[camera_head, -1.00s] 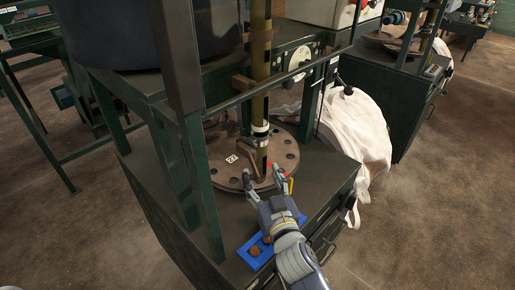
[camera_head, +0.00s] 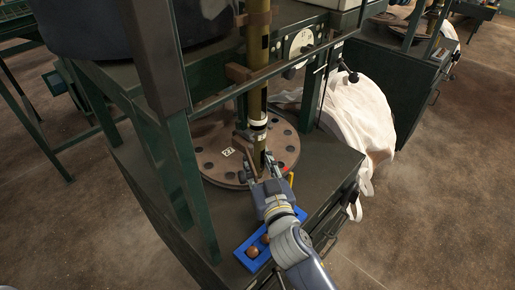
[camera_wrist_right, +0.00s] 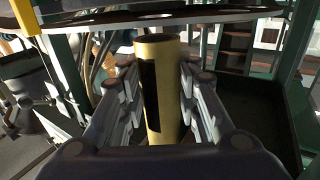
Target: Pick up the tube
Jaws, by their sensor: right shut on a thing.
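The tube (camera_head: 257,98) is a tall, brass-coloured cylinder standing upright in the green frame, with dark marks and a pale band low down. My right gripper (camera_head: 260,167) is at its lower part, just above the round brown plate (camera_head: 221,170). In the right wrist view the tube (camera_wrist_right: 162,88) lies between the fingers of the right gripper (camera_wrist_right: 162,84), which are shut on it from both sides. One end of the tube shows in that view. The gripper hides part of the tube's lower end in the head view. My left gripper is not in view.
A blue tray (camera_head: 246,258) with brown balls lies at the front edge of the dark bench (camera_head: 312,189). A green post (camera_head: 195,190) stands left of the plate. A white bag (camera_head: 350,115) hangs at the right. A small yellow piece (camera_head: 290,180) is close beside the gripper.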

